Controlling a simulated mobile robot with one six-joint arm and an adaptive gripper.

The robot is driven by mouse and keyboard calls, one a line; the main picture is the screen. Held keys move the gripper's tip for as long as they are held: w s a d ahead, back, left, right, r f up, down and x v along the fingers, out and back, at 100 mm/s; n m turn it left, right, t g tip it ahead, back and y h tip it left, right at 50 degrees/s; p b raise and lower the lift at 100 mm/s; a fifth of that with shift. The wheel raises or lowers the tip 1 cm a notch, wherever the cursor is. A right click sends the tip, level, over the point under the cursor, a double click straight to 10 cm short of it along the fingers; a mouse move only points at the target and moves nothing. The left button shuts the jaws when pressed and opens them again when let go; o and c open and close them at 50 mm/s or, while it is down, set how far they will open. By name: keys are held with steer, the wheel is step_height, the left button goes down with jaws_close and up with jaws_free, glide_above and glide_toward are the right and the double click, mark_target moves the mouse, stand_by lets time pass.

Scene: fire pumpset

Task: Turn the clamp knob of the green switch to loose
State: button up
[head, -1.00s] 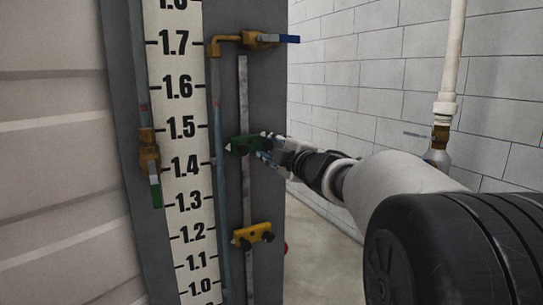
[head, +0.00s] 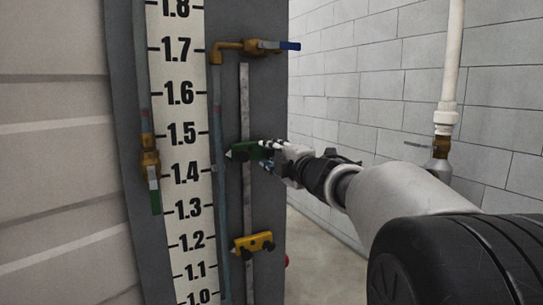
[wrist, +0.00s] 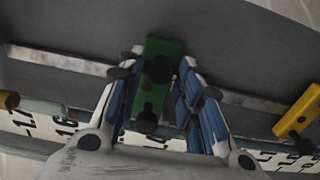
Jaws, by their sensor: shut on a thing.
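The green switch (head: 246,151) sits on the grey vertical rail beside the scale, a little below the 1.5 mark. It also shows in the wrist view (wrist: 165,52) as a green block with dark knobs. My gripper (head: 270,154) reaches it from the right in the head view. In the wrist view, my gripper's blue-and-grey fingers (wrist: 161,70) stand on both sides of the switch's dark clamp knob (wrist: 158,70) and are shut on it. The fingers partly hide the knob, and its turn position cannot be told.
A yellow switch (head: 254,243) is lower on the same rail (head: 245,205). A brass valve with a blue handle (head: 270,46) is above. Another with a green handle (head: 154,180) is left of the scale (head: 183,130). A white pipe (head: 450,70) runs along the brick wall.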

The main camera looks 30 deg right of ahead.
steer(key=o, duration=1.1)
steer(key=shift+c, duration=0.2)
steer(key=s, duration=1.2)
steer(key=shift+d, duration=0.2)
